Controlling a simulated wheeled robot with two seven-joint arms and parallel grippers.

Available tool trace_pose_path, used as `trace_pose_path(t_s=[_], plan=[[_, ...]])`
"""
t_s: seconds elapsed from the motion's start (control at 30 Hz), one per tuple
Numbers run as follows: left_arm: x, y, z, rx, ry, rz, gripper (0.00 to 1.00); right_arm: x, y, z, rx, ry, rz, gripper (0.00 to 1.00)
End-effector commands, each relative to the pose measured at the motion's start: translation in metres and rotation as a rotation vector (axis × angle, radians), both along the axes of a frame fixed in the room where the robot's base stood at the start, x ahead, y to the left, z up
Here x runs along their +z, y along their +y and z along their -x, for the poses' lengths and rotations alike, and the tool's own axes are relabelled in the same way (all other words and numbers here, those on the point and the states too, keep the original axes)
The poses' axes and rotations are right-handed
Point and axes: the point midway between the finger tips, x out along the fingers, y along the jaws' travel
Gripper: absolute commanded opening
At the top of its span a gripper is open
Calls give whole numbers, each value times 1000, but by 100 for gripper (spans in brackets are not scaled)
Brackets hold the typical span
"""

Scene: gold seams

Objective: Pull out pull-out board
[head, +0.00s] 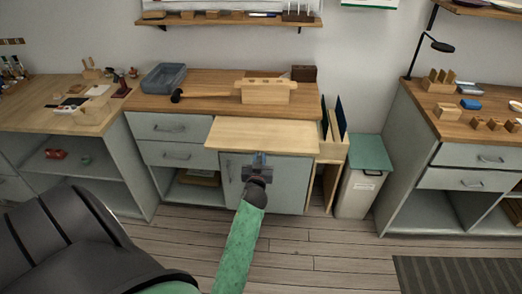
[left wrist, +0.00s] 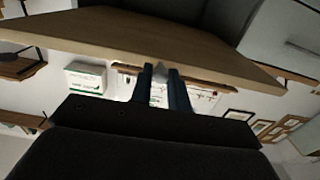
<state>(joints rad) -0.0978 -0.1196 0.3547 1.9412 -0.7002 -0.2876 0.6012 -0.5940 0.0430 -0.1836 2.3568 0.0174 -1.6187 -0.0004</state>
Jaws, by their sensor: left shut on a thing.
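The pull-out board (head: 262,135) is a pale wooden panel that juts out from the front of the middle cabinet, below its wooden top. My left gripper (head: 259,160) is at the middle of its front edge, shut on the board there. The left wrist view shows the board (left wrist: 130,35) as a wide wooden slab across the top, with the two dark fingers (left wrist: 160,82) close together at its edge and a small pale piece between them. Exactly what part they grip is hard to see. My right gripper is in neither view.
The middle cabinet's top (head: 210,84) holds a mallet (head: 198,95), a wooden block (head: 265,92) and a grey tray (head: 163,78). A green-lidded bin (head: 369,153) stands to the right. The floor (head: 310,245) in front is clear.

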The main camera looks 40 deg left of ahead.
Motion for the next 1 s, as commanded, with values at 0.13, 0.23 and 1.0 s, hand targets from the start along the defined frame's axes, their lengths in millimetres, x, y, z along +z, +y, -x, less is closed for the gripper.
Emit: trace_pose_path(t_s=[0.13,0.23,1.0], plan=[[0,-6,9,0,0,0,0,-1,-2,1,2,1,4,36],[0,-7,11,0,-1,-1,0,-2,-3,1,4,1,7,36],[0,-7,11,0,0,0,39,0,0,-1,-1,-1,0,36]])
